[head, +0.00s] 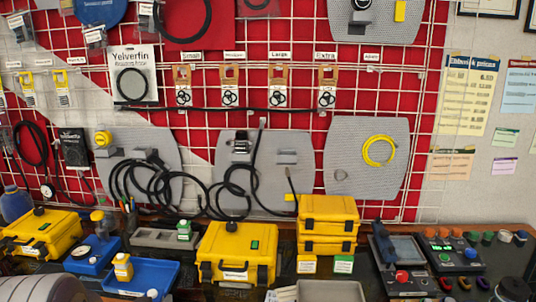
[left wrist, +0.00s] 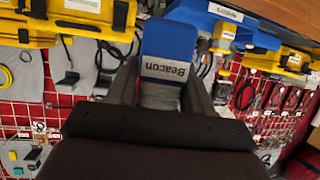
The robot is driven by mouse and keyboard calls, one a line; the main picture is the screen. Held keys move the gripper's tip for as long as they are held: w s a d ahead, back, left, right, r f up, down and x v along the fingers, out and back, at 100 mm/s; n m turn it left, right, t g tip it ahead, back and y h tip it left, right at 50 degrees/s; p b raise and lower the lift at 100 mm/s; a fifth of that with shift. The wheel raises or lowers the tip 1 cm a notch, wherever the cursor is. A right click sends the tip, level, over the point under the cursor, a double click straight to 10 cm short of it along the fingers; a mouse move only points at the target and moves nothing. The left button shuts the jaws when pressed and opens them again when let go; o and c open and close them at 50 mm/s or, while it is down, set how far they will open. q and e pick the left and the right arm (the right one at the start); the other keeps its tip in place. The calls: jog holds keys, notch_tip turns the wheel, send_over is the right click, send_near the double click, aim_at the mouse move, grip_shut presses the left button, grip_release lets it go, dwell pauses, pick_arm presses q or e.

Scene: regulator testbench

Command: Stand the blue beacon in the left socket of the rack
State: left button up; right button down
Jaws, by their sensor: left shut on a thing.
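The blue beacon (left wrist: 167,45), with a white label reading "Beacon", is between the fingers of my left gripper (left wrist: 163,82) in the left wrist view. The gripper is shut on it, and its lower part is partly hidden by the fingers. In the head view I cannot make out the left fingertips or the held beacon. A grey block (head: 150,238) on the bench looks like the rack. A green-topped piece (head: 184,230) stands at its right part; its left part looks empty. My right gripper is not in view.
A blue tray (head: 140,279) with a yellow bottle (head: 123,267) lies in front of the grey block. Yellow cases stand at left (head: 40,232) and right (head: 237,255) of it. A pen holder (head: 130,215) is behind, below the red wire-grid wall.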

pick_arm(q)
jog(key=s+d+f, duration=0.3)
jog(key=f, duration=0.5)
jog(key=s+d+f+m+h+p, duration=0.1)
jog(key=s+d+f, duration=0.2)
jog(key=f, duration=0.5)
jog(key=shift+s+d+f, duration=0.3)
jog(key=shift+s+d, duration=0.1)
jog(key=shift+d, duration=0.25)
